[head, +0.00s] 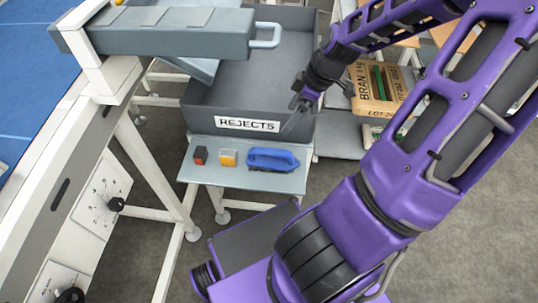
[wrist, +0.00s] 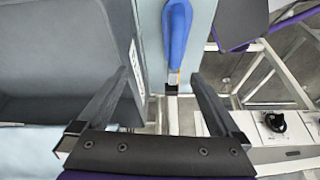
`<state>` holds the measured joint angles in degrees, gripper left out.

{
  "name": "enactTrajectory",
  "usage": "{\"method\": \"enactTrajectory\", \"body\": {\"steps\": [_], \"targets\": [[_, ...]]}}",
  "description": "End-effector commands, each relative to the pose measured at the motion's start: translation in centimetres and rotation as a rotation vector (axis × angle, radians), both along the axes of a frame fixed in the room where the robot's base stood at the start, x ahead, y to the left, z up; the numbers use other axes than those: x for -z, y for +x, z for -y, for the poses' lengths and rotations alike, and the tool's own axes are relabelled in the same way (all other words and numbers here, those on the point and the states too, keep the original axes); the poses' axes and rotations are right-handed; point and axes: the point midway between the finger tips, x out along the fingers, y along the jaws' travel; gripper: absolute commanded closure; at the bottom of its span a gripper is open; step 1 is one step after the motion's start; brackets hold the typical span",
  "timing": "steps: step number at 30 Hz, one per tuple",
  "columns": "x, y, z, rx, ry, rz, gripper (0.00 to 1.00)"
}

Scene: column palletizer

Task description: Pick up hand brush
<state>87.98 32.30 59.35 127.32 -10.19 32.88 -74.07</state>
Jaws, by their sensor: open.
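The hand brush (head: 272,159) is blue and lies on the right part of a small pale shelf (head: 240,180) in front of the rejects bin. My gripper (head: 303,100) is open and empty, above the front right part of the bin and apart from the brush. In the wrist view my two fingers (wrist: 160,78) are spread wide. The brush is beyond the fingertips, nearer the right one. Its bristles are mostly hidden.
A white-framed conveyor stands at the left.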

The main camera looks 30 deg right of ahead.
Motion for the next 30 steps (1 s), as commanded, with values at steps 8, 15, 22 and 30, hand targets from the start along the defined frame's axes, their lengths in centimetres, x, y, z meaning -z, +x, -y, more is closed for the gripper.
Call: {"method": "enactTrajectory", "body": {"steps": [8, 15, 22, 30], "targets": [[0.0, -3.1, -0.9, -0.120, 0.005, 0.010, 0.00], [2.9, -2.5, -2.0, -0.128, 0.006, 0.011, 0.00], [6.5, -1.7, -3.3, -0.126, 0.006, 0.009, 0.00], [10.1, -0.8, -4.4, -0.123, 0.004, 0.011, 0.00]]}}
